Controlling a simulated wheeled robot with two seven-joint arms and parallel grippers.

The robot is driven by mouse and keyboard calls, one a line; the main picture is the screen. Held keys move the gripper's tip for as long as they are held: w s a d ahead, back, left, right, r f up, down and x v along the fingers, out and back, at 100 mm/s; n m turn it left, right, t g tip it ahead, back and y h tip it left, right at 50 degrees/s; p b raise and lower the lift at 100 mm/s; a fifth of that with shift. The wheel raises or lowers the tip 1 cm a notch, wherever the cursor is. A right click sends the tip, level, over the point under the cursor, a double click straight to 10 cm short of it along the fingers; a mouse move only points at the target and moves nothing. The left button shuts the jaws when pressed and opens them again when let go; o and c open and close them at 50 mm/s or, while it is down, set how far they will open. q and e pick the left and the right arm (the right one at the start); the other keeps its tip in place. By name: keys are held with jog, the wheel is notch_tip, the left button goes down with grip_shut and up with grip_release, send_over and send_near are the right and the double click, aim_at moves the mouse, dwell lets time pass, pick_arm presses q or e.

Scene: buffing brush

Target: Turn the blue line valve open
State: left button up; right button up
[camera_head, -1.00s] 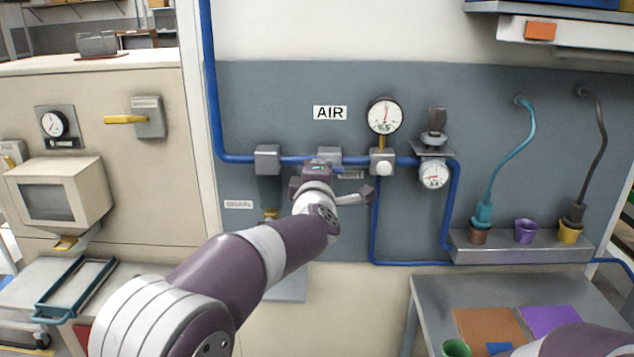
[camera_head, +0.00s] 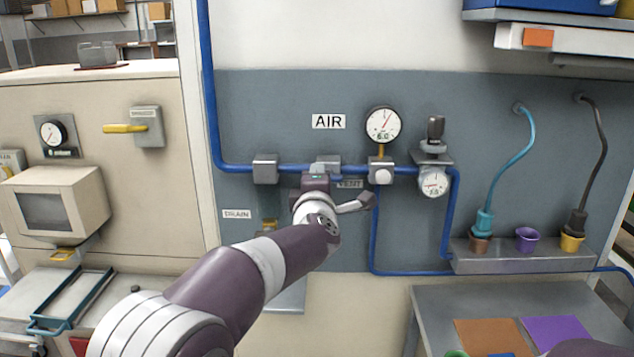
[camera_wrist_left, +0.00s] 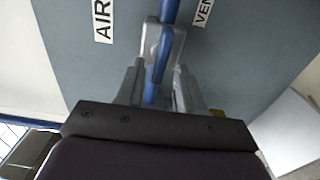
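The blue line (camera_head: 230,164) runs across the grey wall panel under the AIR label. My left gripper (camera_head: 316,177) reaches the valve (camera_head: 328,161) on this line and hides much of it. In the left wrist view, the blue valve handle (camera_wrist_left: 154,80) lies between the grey fingers of my left gripper (camera_wrist_left: 162,50), roughly in line with the pipe. The fingers stand on either side of it; I cannot tell whether they press on it. The large round gauge (camera_head: 382,124) has its needle tilted to the upper right. My right gripper is out of view.
A regulator (camera_head: 433,150) with a small gauge (camera_head: 433,182) is on the right of the line. A grey block (camera_head: 266,169) sits left of the valve. A metal ledge (camera_head: 520,262) holds several cups. A table (camera_head: 433,312) stands below right.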

pick_arm(q)
jog(key=s+b, duration=0.2)
jog(key=s, duration=1)
jog(key=shift+s, duration=0.35)
